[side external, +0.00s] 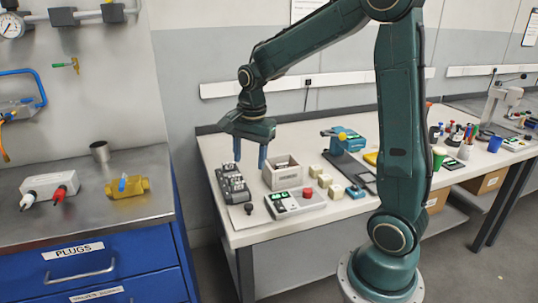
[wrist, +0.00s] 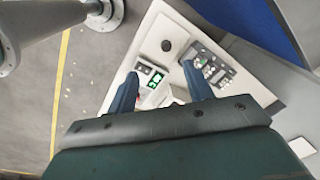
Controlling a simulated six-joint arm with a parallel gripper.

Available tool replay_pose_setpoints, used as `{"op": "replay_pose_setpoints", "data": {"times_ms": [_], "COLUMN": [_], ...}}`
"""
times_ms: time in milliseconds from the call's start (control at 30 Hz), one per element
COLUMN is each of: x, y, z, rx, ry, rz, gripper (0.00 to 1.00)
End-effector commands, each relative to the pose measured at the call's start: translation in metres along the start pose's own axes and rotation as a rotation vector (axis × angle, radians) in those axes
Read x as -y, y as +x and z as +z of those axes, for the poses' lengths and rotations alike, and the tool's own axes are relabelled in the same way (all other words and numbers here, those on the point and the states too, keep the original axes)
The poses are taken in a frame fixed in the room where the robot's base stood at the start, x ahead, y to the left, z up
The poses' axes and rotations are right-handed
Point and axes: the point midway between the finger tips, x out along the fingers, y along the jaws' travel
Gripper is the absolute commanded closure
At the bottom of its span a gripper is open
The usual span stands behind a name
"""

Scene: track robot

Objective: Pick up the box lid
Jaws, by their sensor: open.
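My gripper (side external: 250,157) is open and empty, its two blue fingers pointing down above the left end of the white workbench. A light grey box (side external: 282,178) stands on the bench just right of the fingers. Its top looks open, with a darker inside; I cannot make out a separate lid for certain. In the wrist view my gripper (wrist: 160,70) shows with its fingers spread, and its body hides most of what lies below, including most of the box.
A dark switch block (side external: 232,184) is left of the box. A control unit (side external: 296,203) with green display and red button is in front. Small pale cubes (side external: 325,181) and a blue vise-like tool (side external: 345,140) are to the right. A blue cabinet (side external: 95,255) stands left across a gap.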

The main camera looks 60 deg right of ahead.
Motion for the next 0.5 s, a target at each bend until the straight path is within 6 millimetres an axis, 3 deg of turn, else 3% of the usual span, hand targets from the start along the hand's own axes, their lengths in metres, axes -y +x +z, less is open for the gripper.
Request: {"op": "replay_pose_setpoints", "data": {"times_ms": [200, 500], "x": [0.015, 0.021], "y": [0.040, 0.063], "z": [-0.027, -0.041], "rx": [0.011, 0.011], "ry": [0.260, 0.408], "rz": [0.068, 0.102], "gripper": [0.49, 0.49]}}
